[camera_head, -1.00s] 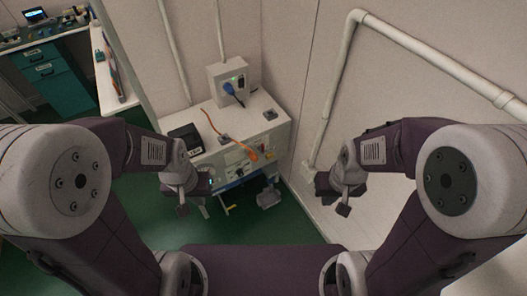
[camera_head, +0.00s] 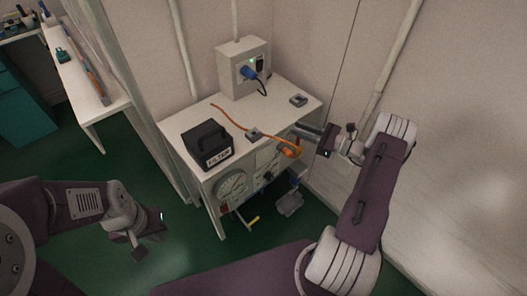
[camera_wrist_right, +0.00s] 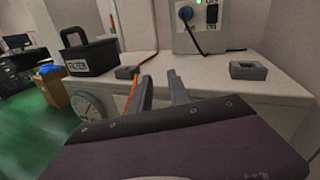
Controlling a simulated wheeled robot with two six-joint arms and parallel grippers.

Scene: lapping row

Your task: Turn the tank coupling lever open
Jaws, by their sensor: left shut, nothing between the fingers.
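An orange hose (camera_head: 240,124) runs across the white bench to an orange fitting (camera_head: 291,151) at the bench's front edge; it also shows in the right wrist view (camera_wrist_right: 136,80). I cannot clearly make out the coupling lever; the right gripper partly covers that area. My right gripper (camera_head: 302,131) is just above and right of the orange fitting, its fingers pointing left. In the right wrist view its two fingers (camera_wrist_right: 161,91) stand apart with nothing seen between them; the hose passes left of them. My left gripper (camera_head: 155,224) is shut and empty, over the floor left of the bench.
The white bench (camera_head: 180,121) carries a black filter box (camera_head: 207,146), small grey blocks (camera_head: 298,100) and a socket box (camera_head: 243,68) with a blue plug. A round gauge (camera_head: 232,187) is on its front. A yellow handle (camera_head: 254,222) is low down. Green floor lies free at left.

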